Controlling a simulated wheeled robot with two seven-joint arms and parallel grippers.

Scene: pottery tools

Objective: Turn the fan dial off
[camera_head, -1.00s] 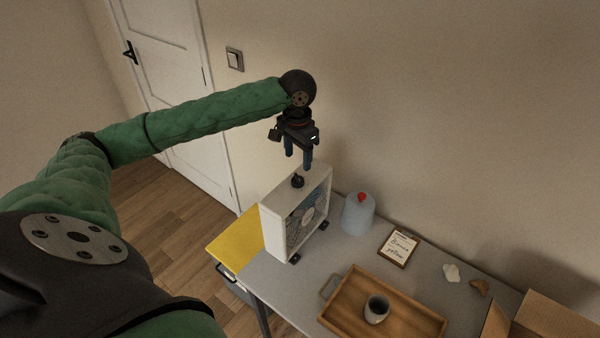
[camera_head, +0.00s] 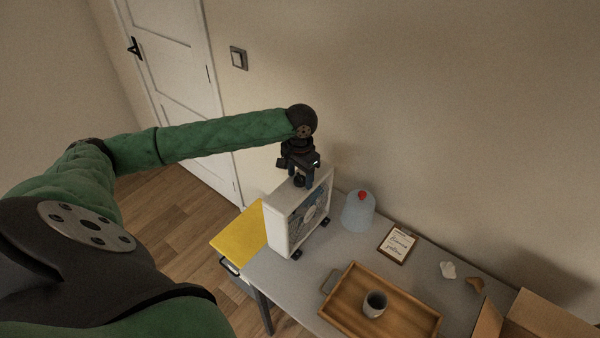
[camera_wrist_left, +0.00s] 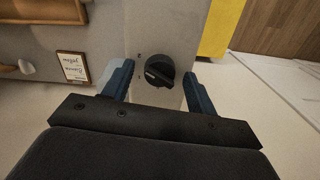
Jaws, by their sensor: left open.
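A white box fan (camera_head: 284,227) stands upright at the left end of the grey table. Its black dial (camera_head: 299,181) is on top; it also shows in the left wrist view (camera_wrist_left: 158,73) as a round knob with a raised ridge. My left gripper (camera_head: 302,183) comes down from above onto the fan's top. In the left wrist view the two blue fingers of the left gripper (camera_wrist_left: 158,82) are open, one on each side of the dial, with a gap at both sides. The right gripper is not in view.
On the grey table (camera_head: 325,262), a blue-grey jar (camera_head: 358,214) with a red knob stands right of the fan. A yellow panel (camera_head: 238,240) lies left.

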